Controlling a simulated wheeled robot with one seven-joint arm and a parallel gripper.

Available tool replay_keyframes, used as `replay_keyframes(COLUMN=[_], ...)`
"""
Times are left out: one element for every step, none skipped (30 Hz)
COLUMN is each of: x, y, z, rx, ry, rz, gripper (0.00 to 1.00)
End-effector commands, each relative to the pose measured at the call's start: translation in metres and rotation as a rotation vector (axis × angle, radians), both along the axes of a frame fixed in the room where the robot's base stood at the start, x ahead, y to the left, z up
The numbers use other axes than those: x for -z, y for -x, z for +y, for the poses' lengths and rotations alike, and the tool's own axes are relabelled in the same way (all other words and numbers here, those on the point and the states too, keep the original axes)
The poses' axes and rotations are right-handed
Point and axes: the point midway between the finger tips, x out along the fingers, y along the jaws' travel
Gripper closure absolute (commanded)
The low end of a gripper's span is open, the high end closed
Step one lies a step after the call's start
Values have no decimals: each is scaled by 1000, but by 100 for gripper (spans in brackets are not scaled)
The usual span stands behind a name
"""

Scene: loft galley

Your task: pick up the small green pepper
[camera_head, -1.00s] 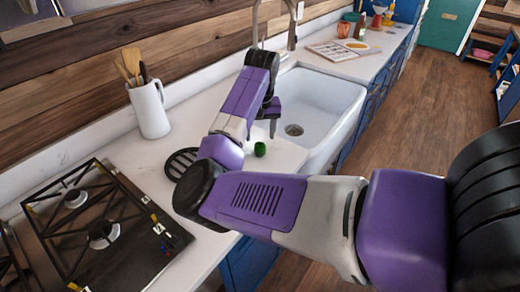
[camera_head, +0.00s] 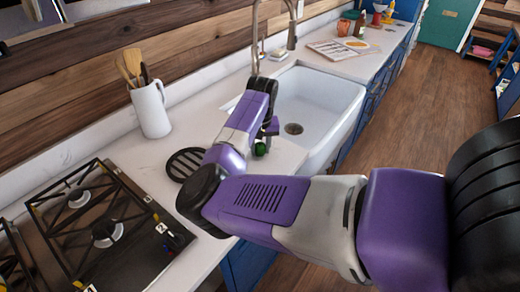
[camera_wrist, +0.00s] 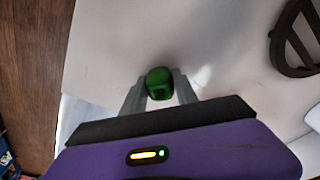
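The small green pepper (camera_head: 260,148) sits on the white counter near the sink's front-left corner. In the wrist view the green pepper (camera_wrist: 159,84) lies between the two grey fingers of my gripper (camera_wrist: 160,88). One finger is on each side of it, very close to its sides. The fingers look spread, and I cannot see a clear grip on the pepper. In the head view my gripper (camera_head: 266,138) is down at the pepper and partly hides it. The pepper appears to rest on the counter.
A round black slotted trivet (camera_head: 185,164) lies left of the pepper. The white sink (camera_head: 318,105) is to the right. A gas hob (camera_head: 110,235) is at the front left. A white jug (camera_head: 150,110) with utensils stands by the wall.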

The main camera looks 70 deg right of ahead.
Motion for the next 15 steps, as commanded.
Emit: replay_keyframes(x=[0,0,0,0,0,0,0,0,0,0,0,-1,-1,-2,-4], y=[0,0,0,0,0,0,0,0,0,0,0,0,0,0,0], z=[0,0,0,0,0,0,0,0,0,0,0,0,0,0,0], rx=[0,0,0,0,0,0,0,0,0,0,0,0,0,0,0], ry=[0,0,0,0,0,0,0,0,0,0,1,0,0,0,1], rz=[0,0,0,0,0,0,0,0,0,0,1,0,0,0,1], gripper=[82,88,96,100,100,100,100,100,100,100,100,100,100,100,100])
